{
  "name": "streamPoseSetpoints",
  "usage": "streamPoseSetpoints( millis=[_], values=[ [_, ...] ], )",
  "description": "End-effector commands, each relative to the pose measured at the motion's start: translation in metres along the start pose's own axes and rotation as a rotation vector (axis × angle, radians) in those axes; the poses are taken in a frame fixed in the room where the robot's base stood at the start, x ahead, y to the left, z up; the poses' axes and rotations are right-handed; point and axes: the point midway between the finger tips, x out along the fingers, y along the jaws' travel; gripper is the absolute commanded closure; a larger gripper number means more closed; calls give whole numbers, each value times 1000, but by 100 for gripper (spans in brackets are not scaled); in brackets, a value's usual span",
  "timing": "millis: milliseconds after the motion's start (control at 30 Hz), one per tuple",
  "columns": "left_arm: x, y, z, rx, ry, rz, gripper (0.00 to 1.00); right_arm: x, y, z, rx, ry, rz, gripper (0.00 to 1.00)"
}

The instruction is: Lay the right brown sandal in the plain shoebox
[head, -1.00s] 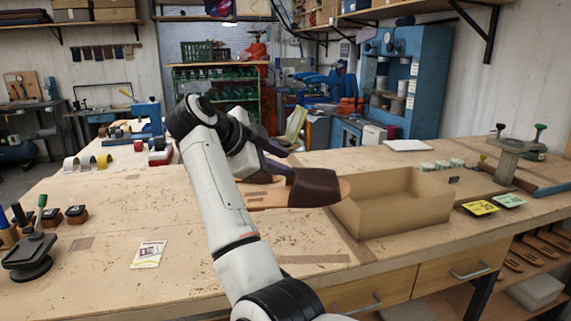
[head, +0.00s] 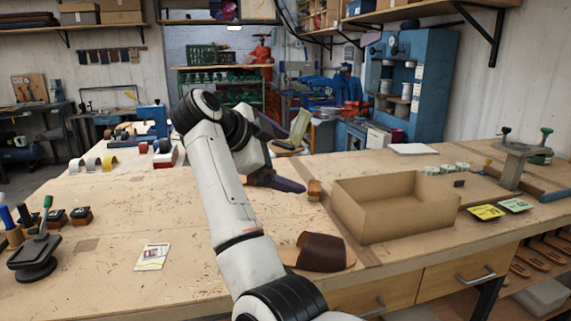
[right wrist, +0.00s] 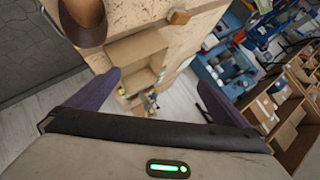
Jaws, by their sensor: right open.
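The brown sandal (head: 322,253), with a wide dark strap and tan sole, lies on the workbench near its front edge. It is outside the plain shoebox, in front of its left end. In the right wrist view its strap (right wrist: 83,22) shows at the top left. The plain shoebox (head: 408,222) is open on the bench, and the part of its inside that shows is empty. It also shows in the right wrist view (right wrist: 137,48). My right gripper (head: 284,158) is open and empty above the bench, left of the box and apart from the sandal. My left gripper is out of view.
A small brown block (head: 314,190) stands left of the shoebox. Yellow (head: 485,212) and green (head: 515,205) cards lie to its right, by a metal press (head: 515,165). A printed card (head: 152,256) lies at the left.

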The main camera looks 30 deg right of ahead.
Motion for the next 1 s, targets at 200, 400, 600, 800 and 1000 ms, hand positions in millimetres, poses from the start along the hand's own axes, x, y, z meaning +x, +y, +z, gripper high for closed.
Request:
streamPoseSetpoints(
  millis=[200,400,600,800,1000],
  values=[
    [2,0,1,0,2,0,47,-24,-28,-26,4,-2,-3,0],
    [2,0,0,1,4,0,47,-41,-48,-44,3,-1,-2,0],
    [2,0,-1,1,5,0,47,-47,-55,-50,1,-1,0,0],
    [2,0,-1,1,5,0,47,-47,-55,-50,1,-1,0,0],
    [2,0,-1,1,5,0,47,-47,-55,-50,2,-1,-1,0]
  ],
)
